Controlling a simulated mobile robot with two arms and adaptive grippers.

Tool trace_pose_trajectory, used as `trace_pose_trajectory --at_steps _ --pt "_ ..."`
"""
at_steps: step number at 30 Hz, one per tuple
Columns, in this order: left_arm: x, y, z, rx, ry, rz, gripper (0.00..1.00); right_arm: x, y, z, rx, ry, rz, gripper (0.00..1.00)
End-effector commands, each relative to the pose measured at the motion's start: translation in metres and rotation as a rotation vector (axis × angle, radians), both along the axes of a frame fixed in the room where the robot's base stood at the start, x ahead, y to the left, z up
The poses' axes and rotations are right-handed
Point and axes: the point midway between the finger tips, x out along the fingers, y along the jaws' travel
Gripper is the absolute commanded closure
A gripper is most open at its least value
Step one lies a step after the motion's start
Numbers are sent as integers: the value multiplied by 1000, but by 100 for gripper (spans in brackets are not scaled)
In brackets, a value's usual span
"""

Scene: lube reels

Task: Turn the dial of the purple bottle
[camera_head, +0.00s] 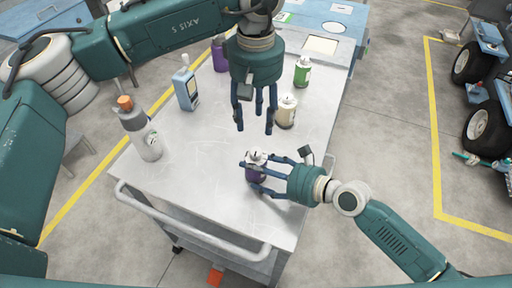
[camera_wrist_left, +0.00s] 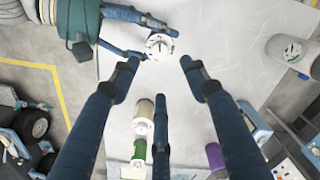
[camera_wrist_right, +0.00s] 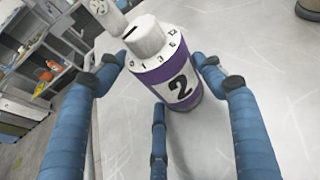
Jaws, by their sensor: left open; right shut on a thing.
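The purple bottle (camera_head: 256,172) stands upright near the front of the cart top. In the right wrist view the bottle (camera_wrist_right: 183,88) shows a purple band, a white label with a 2 and a numbered white collar under its white dial (camera_wrist_right: 145,38). My right gripper (camera_head: 262,174) is shut around its body from the right. My left gripper (camera_head: 255,125) points down, open and empty, above and behind the bottle. In the left wrist view the dial (camera_wrist_left: 160,46) lies beyond the left fingertips, apart from them. The bottle's lower part is partly hidden by the right fingers.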

Motion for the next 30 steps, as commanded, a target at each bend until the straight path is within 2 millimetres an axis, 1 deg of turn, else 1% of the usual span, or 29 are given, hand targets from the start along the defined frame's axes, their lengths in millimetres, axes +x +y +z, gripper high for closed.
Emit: trace_pose_trajectory --at_steps 1,4,8,11,14,18,24,27,30 --pt "0 0 1 0 1 -73 54 0 0 0 1 -1 0 68" --pt "0 0 3 -1 1 -189 54 0 0 0 1 -1 0 68" --pt "0 0 2 0 1 -262 54 0 0 0 1 -1 0 68" --pt "0 0 -7 1 3 -276 54 0 0 0 1 -1 0 68" --pt "-1 0 -23 0 4 -276 54 0 0 0 1 -1 0 68" --pt "-1 0 -52 0 5 -275 54 0 0 0 1 -1 0 68" --pt "-1 0 -90 0 4 -273 54 0 0 1 1 -1 0 68" --pt "0 0 -102 0 2 -272 54 0 0 1 1 -1 0 68" --pt "0 0 -111 -2 2 -272 54 0 0 1 1 -1 0 68"
